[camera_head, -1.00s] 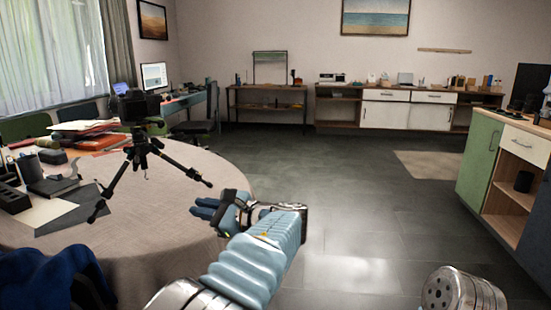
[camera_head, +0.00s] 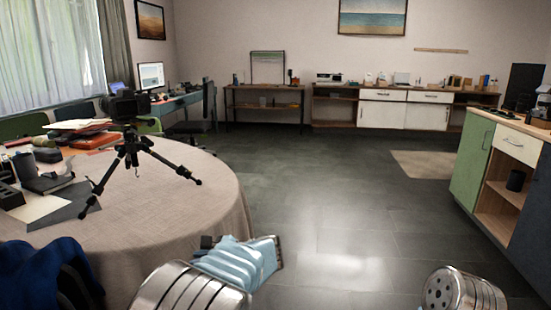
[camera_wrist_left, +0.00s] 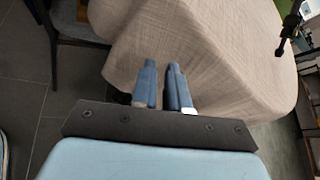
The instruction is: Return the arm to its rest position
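My left arm is folded low at the bottom of the head view, with its light blue wrist part over the front edge of the round table (camera_head: 225,190). The left gripper (camera_head: 208,242) shows only as a small dark piece there, mostly hidden. In the left wrist view its two blue fingers (camera_wrist_left: 160,66) are parallel with a narrow gap between them and hold nothing. They point toward the draped tablecloth (camera_wrist_left: 225,50). A black tripod with a camera (camera_head: 130,150) stands on the table, apart from the gripper. My right gripper is out of view.
Papers and folders (camera_head: 80,130) and dark boxes lie on the table's left side. A blue chair (camera_head: 45,275) stands at the lower left. A green cabinet (camera_head: 470,160) is at right. The floor (camera_head: 330,200) between is clear.

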